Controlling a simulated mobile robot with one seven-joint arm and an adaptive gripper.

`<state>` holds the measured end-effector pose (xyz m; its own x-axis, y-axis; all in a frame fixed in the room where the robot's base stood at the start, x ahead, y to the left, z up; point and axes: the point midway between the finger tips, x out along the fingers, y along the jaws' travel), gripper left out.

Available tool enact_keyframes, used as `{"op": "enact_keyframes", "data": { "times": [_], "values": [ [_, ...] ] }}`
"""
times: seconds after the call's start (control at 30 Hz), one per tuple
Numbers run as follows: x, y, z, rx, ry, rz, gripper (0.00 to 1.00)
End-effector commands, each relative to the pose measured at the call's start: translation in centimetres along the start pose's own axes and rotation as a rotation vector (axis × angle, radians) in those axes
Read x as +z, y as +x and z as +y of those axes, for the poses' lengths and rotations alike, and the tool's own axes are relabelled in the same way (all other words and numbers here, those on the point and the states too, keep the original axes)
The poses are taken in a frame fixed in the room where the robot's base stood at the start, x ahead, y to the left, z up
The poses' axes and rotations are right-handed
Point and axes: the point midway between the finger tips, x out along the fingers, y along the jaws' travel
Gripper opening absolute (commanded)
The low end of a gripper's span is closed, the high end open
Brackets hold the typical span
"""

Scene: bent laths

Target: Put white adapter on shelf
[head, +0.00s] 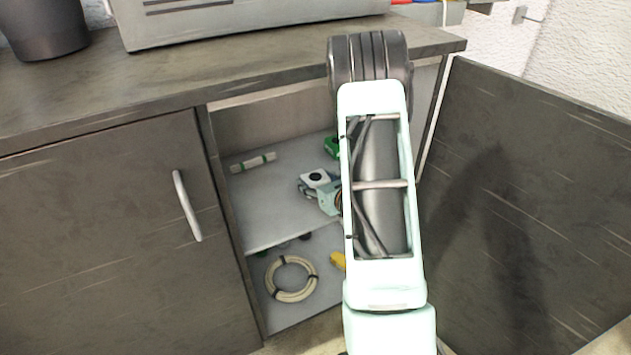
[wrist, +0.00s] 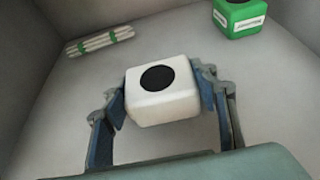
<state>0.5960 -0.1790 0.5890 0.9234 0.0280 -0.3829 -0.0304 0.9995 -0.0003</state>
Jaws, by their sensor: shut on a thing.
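The white adapter (wrist: 163,98) is a small rounded white block with a black round face on top. My gripper (wrist: 162,100) is shut on it, one blue-grey finger at each side, in the wrist view. In the head view the adapter (head: 317,177) shows at my gripper (head: 318,186), inside the open cabinet over the upper shelf (head: 285,213). I cannot tell whether the adapter touches the shelf surface. My arm hides part of the right side of the cabinet.
A bundle of pale sticks with green bands (head: 253,162) lies at the shelf's back left. A green box (wrist: 240,17) stands at the back right. Below are a coiled cream hose (head: 291,279) and a yellow thing (head: 338,261). The open door (head: 540,190) stands at right.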

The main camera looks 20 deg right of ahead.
Motion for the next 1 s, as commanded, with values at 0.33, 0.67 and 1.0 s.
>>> {"op": "enact_keyframes", "data": {
  "times": [0.33,0.67,1.0],
  "values": [
    [-0.2,0.1,0.0,0.000,0.000,0.001,0.71],
    [0.2,-0.8,-0.1,-0.002,0.001,0.001,0.71],
    [0.3,-8.1,-0.1,-0.003,0.003,0.002,0.71]
  ]
}}
